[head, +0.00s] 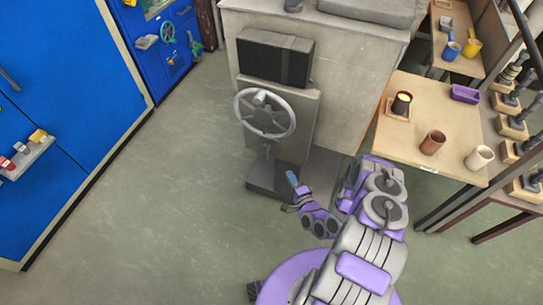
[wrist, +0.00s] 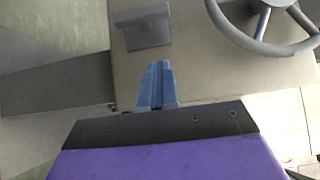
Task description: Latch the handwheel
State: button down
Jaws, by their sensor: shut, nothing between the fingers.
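A grey handwheel (head: 265,113) with spokes is mounted on the front of a grey machine pedestal, below a dark box. In the wrist view part of its rim (wrist: 262,45) shows at the top right. A small grey lever or latch piece (wrist: 145,25) sticks out from the panel, left of the wheel. My gripper (head: 292,179) is below and a little right of the wheel, apart from it. In the wrist view its blue fingers (wrist: 155,85) are together with nothing between them, pointing at the panel below the lever piece. The wheel's top is outside the wrist view.
A dark box (head: 275,58) sits above the wheel. A dark base (head: 270,178) stands on the floor under the pedestal. A wooden table (head: 455,125) with cups is at the right. Blue cabinets (head: 70,90) are at the left, with open floor (head: 180,170) between.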

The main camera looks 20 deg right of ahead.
jog(key=b, duration=0.1)
send_near(268, 148)
jog(key=w+d, duration=0.2)
jog(key=w, duration=0.1)
jog(key=shift+w+a+f+b, duration=0.2)
jog(key=shift+w+a+b, duration=0.2)
jog(key=shift+w+a, duration=1.05)
jog(key=shift+s, duration=0.1)
